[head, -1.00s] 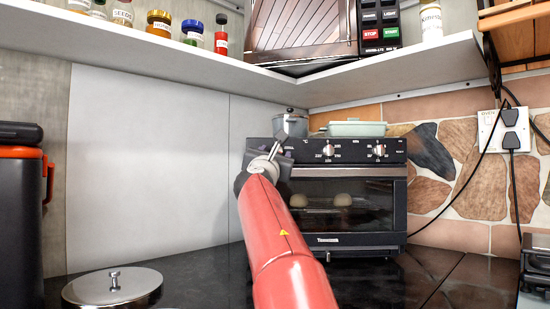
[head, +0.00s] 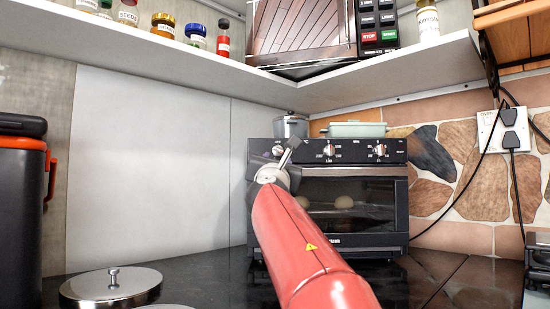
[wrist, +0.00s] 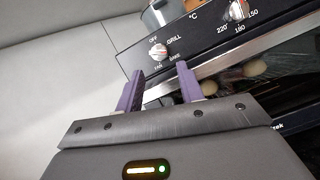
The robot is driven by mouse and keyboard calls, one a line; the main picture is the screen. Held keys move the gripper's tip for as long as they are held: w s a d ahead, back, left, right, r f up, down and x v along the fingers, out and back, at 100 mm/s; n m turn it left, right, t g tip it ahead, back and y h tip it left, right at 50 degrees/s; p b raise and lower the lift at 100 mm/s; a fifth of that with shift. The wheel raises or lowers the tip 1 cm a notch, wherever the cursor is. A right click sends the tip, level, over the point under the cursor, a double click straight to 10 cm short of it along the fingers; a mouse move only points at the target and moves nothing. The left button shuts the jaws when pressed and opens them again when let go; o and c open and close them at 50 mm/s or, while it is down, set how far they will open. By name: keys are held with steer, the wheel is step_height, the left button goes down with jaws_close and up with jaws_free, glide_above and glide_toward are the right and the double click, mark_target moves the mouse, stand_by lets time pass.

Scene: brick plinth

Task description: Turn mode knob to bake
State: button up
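The black oven (head: 350,243) stands on the counter with its control panel along its top. In the wrist view the mode knob (wrist: 158,52) is pale with a red mark, ringed by the labels OFF, GRILL, BAKE and FAN. Its exact pointing direction is too small to tell. My gripper (wrist: 161,69) has two purple fingers, apart and empty. The knob shows just beyond the gap between the fingertips, apparently untouched.
The temperature knob (head: 329,151) and another knob (head: 379,150) sit farther right on the panel. A pot (head: 291,126) and a pale green dish (head: 357,129) stand on the oven. A shelf (head: 180,45) hangs above. A steel lid (head: 112,284) lies on the counter at left.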

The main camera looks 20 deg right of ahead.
mark_target(278, 152)
steer(key=p+x, duration=0.4)
steer(key=x, duration=0.2)
steer(key=shift+w+r, duration=0.15)
steer(key=shift+w, duration=0.2)
steer(key=shift+w+d+p, duration=0.25)
steer(key=shift+w+p, duration=0.2)
steer(key=shift+w, duration=0.05)
